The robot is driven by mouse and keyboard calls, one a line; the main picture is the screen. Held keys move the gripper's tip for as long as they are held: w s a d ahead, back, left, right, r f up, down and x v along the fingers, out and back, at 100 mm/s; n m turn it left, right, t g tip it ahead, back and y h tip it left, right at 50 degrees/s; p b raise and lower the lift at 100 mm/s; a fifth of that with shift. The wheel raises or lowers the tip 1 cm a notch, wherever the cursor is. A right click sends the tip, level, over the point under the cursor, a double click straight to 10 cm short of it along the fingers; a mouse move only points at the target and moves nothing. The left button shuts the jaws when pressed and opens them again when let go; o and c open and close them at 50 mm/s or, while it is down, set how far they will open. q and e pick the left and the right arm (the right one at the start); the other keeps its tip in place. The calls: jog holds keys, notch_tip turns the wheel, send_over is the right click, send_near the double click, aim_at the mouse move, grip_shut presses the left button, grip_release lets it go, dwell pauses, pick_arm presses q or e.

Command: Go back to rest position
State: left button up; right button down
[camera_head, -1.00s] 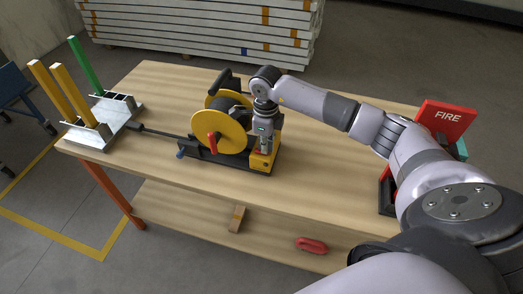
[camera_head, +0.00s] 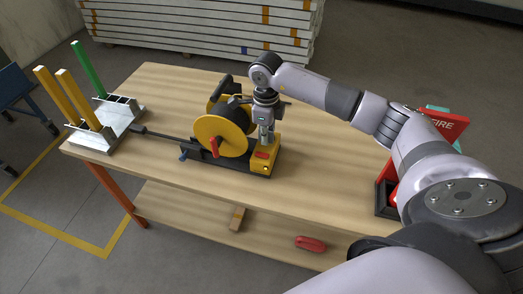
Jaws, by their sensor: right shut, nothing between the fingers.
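My right arm reaches in from the right over the wooden table. Its gripper (camera_head: 264,138) points down just above the yellow box with a red button (camera_head: 263,157). The fingers are shut with nothing between them, and they are small in this view. The yellow box stands at the right end of the machine with yellow discs and a dark drum (camera_head: 222,135). I cannot tell whether the fingertips touch the box. My left gripper is not in view.
A metal fixture (camera_head: 108,125) with yellow and green posts stands at the table's left end. A red FIRE sign (camera_head: 445,122) and a dark tray (camera_head: 385,200) are at the right. A red handle (camera_head: 310,243) lies on the lower shelf.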

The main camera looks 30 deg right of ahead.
jog(key=shift+r, duration=0.55)
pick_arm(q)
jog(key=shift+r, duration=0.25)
